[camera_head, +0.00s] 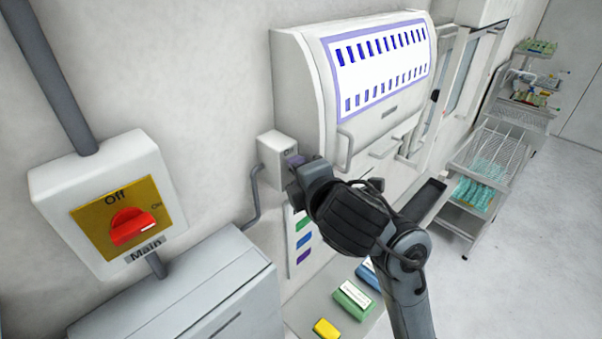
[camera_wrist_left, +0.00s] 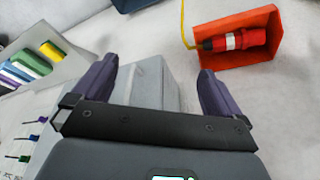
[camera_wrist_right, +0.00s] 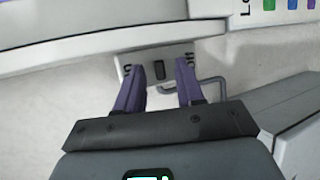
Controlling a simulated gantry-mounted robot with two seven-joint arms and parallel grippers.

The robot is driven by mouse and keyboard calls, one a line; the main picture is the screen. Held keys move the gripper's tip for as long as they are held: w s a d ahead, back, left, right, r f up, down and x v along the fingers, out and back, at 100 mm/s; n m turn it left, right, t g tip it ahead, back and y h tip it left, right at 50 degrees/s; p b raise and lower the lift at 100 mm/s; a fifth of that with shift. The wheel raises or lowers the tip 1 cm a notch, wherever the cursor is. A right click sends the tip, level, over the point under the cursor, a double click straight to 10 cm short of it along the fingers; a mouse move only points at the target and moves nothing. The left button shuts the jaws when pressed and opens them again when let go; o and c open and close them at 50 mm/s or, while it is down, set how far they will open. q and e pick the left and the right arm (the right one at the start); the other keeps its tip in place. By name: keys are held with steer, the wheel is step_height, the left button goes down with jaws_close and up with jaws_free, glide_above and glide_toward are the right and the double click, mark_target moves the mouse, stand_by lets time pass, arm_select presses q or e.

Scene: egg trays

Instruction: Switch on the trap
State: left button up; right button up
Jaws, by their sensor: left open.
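The trap (camera_head: 305,75) is a white wall unit with a blue-barred panel. A small grey switch box (camera_head: 270,165) sits at its lower left. In the right wrist view, the switch box (camera_wrist_right: 143,60) shows a dark rocker switch (camera_wrist_right: 159,70) between two marks. My right gripper (camera_head: 296,161) is at the box in the head view; its purple fingers (camera_wrist_right: 161,67) are apart, one on each side of the rocker, with nothing between them. Contact cannot be told. My left gripper (camera_wrist_left: 157,65) is open and empty, seen only in its wrist view.
A main switch box (camera_head: 50,195) with a red knob (camera_head: 132,226) is on the left wall. A grey cabinet (camera_head: 200,285) stands below. Colored boxes (camera_head: 352,300) lie under the right arm. In the left wrist view, an orange holder (camera_wrist_left: 265,20) holds a red-and-white device (camera_wrist_left: 235,41).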

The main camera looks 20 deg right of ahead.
steer(key=shift+s, duration=0.1)
steer(key=b+v, duration=0.1)
steer(key=v, duration=0.9)
steer(key=shift+s+r, duration=0.15)
steer(key=shift+s, duration=0.1)
stand_by(0.3)
